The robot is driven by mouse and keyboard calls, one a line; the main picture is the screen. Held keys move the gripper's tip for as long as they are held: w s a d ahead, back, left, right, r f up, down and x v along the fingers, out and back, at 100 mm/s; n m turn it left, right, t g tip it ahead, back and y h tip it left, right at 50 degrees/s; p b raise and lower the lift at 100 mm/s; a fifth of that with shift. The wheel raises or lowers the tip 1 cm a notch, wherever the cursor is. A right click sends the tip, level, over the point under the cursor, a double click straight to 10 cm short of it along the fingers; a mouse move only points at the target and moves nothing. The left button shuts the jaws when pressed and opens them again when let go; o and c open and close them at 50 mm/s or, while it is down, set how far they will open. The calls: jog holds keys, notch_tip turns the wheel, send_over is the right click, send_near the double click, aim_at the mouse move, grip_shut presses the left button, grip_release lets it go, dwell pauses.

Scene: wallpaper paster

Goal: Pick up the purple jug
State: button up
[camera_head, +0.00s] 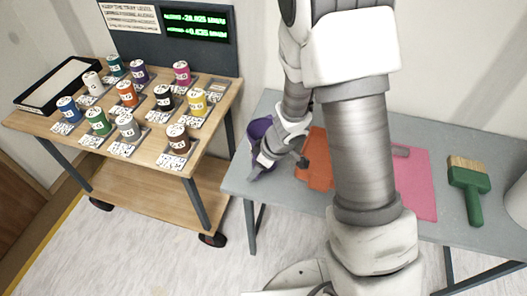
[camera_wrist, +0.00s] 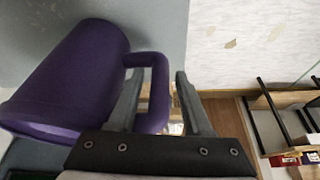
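The purple jug (camera_head: 260,131) stands near the left end of the grey table in the head view, partly hidden behind my gripper (camera_head: 268,160). In the wrist view the jug (camera_wrist: 70,75) fills the left side, and its loop handle (camera_wrist: 157,85) reaches right. My gripper (camera_wrist: 160,100) is open there, its fingers on either side of the handle's outer bar. The left finger lies between the jug's body and that bar. A gap shows between the bar and the right finger.
On the grey table (camera_head: 463,231) lie an orange piece (camera_head: 316,165), a pink sheet (camera_head: 418,185) and a green-handled brush (camera_head: 470,190). A wooden cart (camera_head: 75,148) to the left holds several labelled paint cans and a black-rimmed tray (camera_head: 33,103). The table's front edge is close to the jug.

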grip_shut()
dwell(1.2)
